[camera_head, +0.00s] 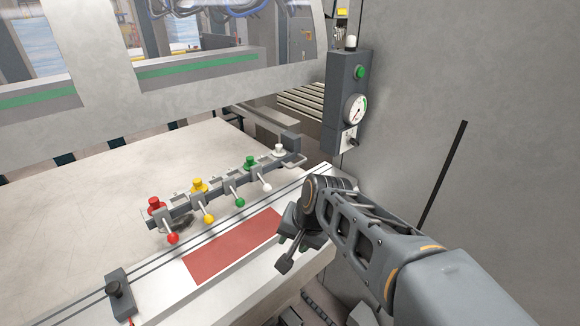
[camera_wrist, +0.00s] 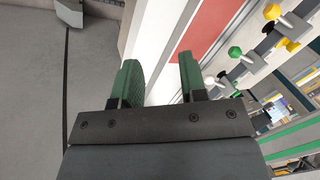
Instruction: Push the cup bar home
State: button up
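The cup bar (camera_head: 218,191) is a grey bar lying across the pale table. It carries several coloured knobs and levers in red, yellow, green and white. Part of the bar also shows at the upper right in the wrist view (camera_wrist: 264,47), with green, white and yellow knobs. My gripper (camera_head: 286,254) is at the table's front right edge, to the right of the red strip and apart from the bar. In the wrist view its two green-padded fingers (camera_wrist: 160,78) stand apart with nothing between them.
A red strip (camera_head: 235,246) lies along the table's front. A small dark block with a knob (camera_head: 118,292) sits at front left. A grey control box with a gauge (camera_head: 350,100) stands behind at right, beside a plain wall (camera_head: 480,90). The table's left part (camera_head: 70,220) is clear.

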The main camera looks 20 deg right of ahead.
jog(key=w+m+y, duration=0.3)
jog(key=w+m, duration=0.5)
jog(key=m, duration=0.3)
jog(key=m+t, duration=1)
jog(key=m, duration=2.1)
send_near(298, 165)
jog(key=s, duration=0.2)
jog(key=s+d, duration=0.1)
jog(key=shift+s+r+y, duration=0.25)
jog(key=shift+s+y, duration=0.05)
jog(key=shift+s, duration=0.05)
jog(key=shift+w+d+f+t, duration=0.15)
jog(key=shift+w+d+t, duration=0.05)
jog(key=shift+w+t, duration=0.1)
jog(key=shift+m, duration=0.3)
jog(key=p+x, duration=0.2)
jog(key=x, duration=1.1)
jog(key=shift+w+d+f, duration=0.1)
jog(key=shift+w, duration=0.05)
grip_shut()
